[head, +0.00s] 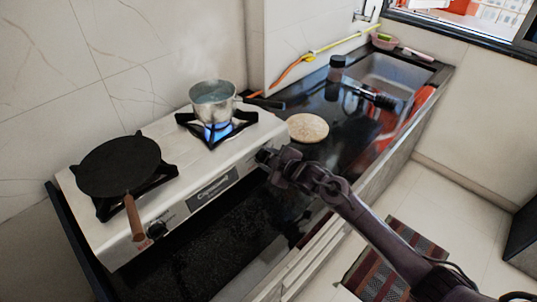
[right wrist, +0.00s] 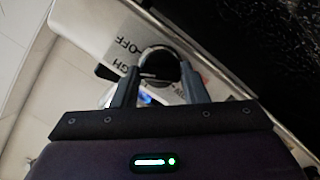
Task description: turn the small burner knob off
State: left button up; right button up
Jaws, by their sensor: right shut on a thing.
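The white two-burner stove (head: 190,165) stands on the black counter. A steaming metal pot (head: 212,103) sits on the right burner, with a blue flame (head: 217,130) lit beneath it. My right gripper (head: 264,156) is at the right end of the stove's front panel. In the right wrist view its two fingers are shut on the round dark burner knob (right wrist: 160,62), one on each side. Printed "OFF" and "HIGH" marks (right wrist: 125,45) show beside the knob. In the head view my gripper hides this knob. My left gripper is not in view.
A black flat pan (head: 118,165) with a brown handle sits on the left burner, above the other knob (head: 156,230). A round flatbread or board (head: 308,128) lies right of the stove. A dark jar (head: 337,68) and a sink (head: 385,75) are farther back.

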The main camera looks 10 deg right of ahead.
jog(key=m+p, duration=0.1)
jog(key=m, duration=0.2)
jog(key=shift+r+g+p, duration=0.15)
jog(key=shift+g+p, duration=0.2)
jog(key=shift+g, duration=0.05)
jog(key=shift+d+m+y+p, duration=0.1)
jog(key=shift+m+y+p, duration=0.4)
jog(key=shift+m, duration=0.5)
jog(key=o, duration=1)
jog(key=shift+w, duration=0.1)
jog(key=shift+c, duration=0.2)
jog(key=shift+d, duration=0.1)
jog(key=v, duration=0.7)
jog(key=shift+s+d+b, duration=0.2)
jog(key=shift+s+b, duration=0.1)
jog(key=shift+b, duration=0.05)
